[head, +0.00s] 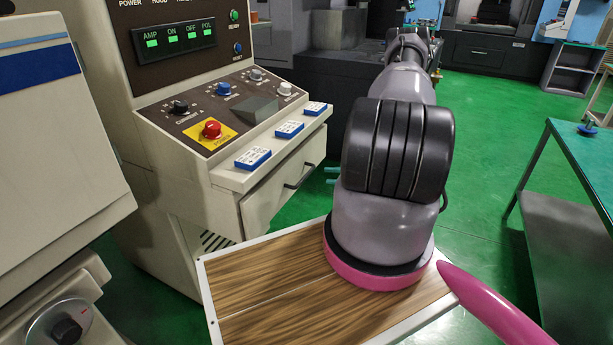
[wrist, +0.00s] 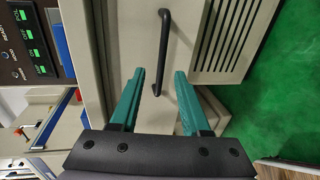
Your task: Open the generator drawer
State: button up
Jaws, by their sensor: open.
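The generator drawer (head: 272,196) is a beige front under the console's ledge, and it looks shut. Its dark bar handle (head: 299,177) shows at the right part of the front. In the wrist view the handle (wrist: 163,45) runs upright in the picture on the beige drawer face. My gripper (wrist: 160,73) is open, with its two teal fingers pointing at the drawer. The handle's lower end shows between the fingers, with space on both sides; contact is not visible.
The generator console (head: 160,110) has knobs, a red button (head: 211,129) and several blue-white boxes on its ledge. Vent slots (wrist: 228,35) lie beside the drawer in the wrist view. A teal-topped table (head: 585,160) stands at the right. Green floor is free between.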

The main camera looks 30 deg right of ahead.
aim_at(307, 173)
jog(key=x, duration=1)
jog(key=shift+w+a+f, duration=0.2)
grip_shut()
dwell(1.1)
